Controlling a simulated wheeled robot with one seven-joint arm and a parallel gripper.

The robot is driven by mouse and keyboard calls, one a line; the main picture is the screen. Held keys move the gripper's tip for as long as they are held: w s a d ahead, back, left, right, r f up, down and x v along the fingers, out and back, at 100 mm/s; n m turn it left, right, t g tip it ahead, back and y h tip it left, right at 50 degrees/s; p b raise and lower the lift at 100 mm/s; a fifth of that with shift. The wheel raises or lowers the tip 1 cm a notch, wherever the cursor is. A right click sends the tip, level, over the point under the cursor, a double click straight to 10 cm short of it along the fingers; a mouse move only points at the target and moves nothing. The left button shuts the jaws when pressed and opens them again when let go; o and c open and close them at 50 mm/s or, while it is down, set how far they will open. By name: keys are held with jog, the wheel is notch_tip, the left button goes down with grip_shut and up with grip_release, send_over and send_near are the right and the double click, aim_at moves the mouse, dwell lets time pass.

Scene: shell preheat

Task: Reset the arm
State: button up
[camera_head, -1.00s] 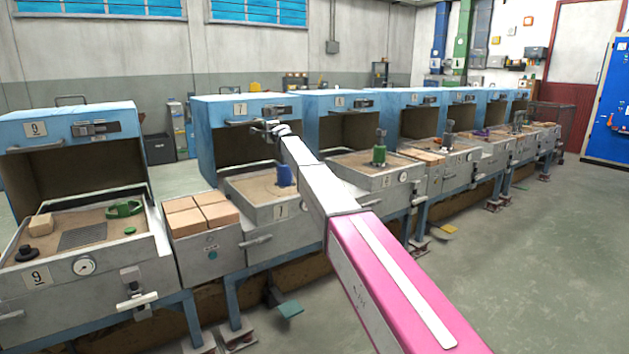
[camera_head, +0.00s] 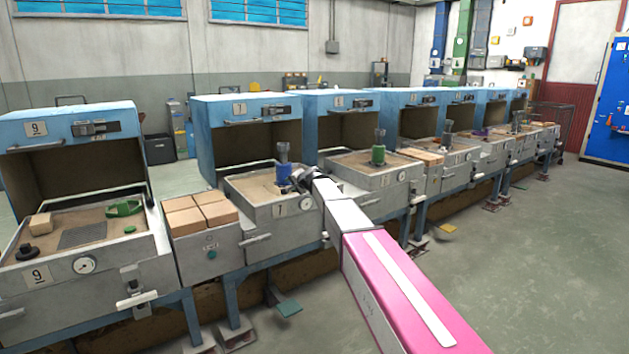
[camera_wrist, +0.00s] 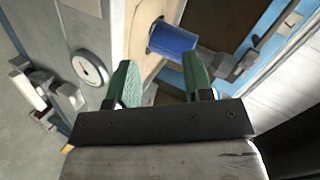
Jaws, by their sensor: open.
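My gripper (camera_head: 308,180) is at the end of my pink and white arm, over the right side of the open tray of unit 7, just right of a blue cylinder. In the wrist view its two green-padded fingers (camera_wrist: 162,82) stand apart with nothing held between them. The blue cylinder (camera_head: 284,176), with a grey upper part (camera_head: 283,152), stands on the sandy bed of unit 7. In the wrist view the blue cylinder (camera_wrist: 173,40) lies just beyond the fingertips. Whether anything touches it cannot be told.
The blue hood of unit 7 (camera_head: 243,108) is raised behind the tray. Unit 9 (camera_head: 70,125) is open at left; four-sided tan blocks (camera_head: 200,213) sit between them. A green fixture (camera_head: 378,155) stands in the tray to the right. Floor at right (camera_head: 540,250) is clear.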

jog(key=s+d+f+n+g+h, duration=0.2)
jog(key=s+d+f+g, duration=0.1)
jog(key=s+d+f, duration=0.75)
jog(key=s+d+f+n+g+h, duration=0.2)
jog(key=s+d+f, duration=0.5)
jog(key=s, duration=0.7)
jog(key=s+d+f+n+g+h, duration=0.1)
jog(key=s+d+f, duration=0.3)
jog(key=s, duration=0.7)
jog(key=s+d+f+g+h, duration=0.3)
jog(key=s+d, duration=0.4)
jog(key=s, duration=0.4)
jog(key=shift+f+n+g, duration=0.4)
jog(key=shift+f+g, duration=0.2)
jog(key=shift+f, duration=0.1)
